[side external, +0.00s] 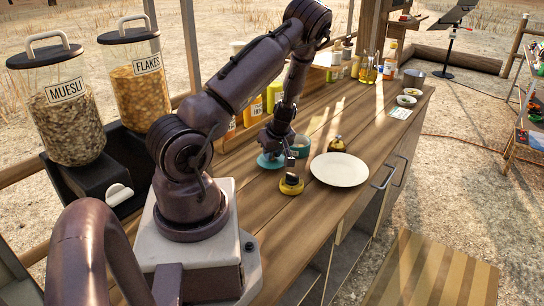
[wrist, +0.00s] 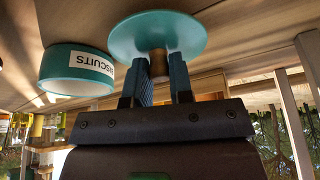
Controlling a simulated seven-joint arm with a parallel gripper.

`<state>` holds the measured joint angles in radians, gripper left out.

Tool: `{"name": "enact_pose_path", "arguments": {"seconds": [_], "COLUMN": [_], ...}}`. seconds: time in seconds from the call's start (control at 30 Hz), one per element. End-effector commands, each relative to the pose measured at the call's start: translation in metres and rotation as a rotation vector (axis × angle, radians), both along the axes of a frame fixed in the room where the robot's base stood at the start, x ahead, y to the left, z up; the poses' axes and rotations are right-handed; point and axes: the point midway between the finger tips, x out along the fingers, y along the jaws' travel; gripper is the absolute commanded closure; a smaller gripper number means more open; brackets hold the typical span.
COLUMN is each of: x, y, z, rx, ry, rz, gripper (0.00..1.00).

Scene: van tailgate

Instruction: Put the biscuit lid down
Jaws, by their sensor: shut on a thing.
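The biscuit lid (wrist: 156,34) is a round teal disc with a brass-coloured knob, seen large in the wrist view. My gripper (wrist: 160,68) is shut on the knob, one finger on each side. In the side external view the lid (side external: 270,160) is low over the wooden counter beneath my gripper; I cannot tell whether it touches the wood. The teal biscuit tin (wrist: 76,72), labelled BISCUITS, stands beside the lid, apart from it in the wrist view. In the side external view the tin (side external: 301,147) is partly hidden by my arm.
A white plate (side external: 340,169) lies on the counter (side external: 325,208) right of the lid. A small yellow-and-black item (side external: 291,184) sits in front, and a dark-topped jar (side external: 337,144) stands behind the plate. Bottles line the back edge. Bare wood lies toward the front.

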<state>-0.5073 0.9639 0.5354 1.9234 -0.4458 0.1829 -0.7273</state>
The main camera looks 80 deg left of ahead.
Motion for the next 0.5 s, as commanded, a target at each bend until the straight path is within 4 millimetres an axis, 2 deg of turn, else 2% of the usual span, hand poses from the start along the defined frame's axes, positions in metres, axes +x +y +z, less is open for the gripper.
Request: {"name": "enact_pose_path", "arguments": {"seconds": [0.03, 0.13, 0.5], "x": [-0.001, -0.001, -0.001], "y": [0.0, 0.0, 0.0], "z": [-0.008, -0.016, -0.019], "rx": [-0.001, 0.0, 0.001], "ry": [0.002, 0.0, 0.0], "rz": [0.002, 0.001, 0.001], "gripper": [1.0, 1.0, 1.0]}}
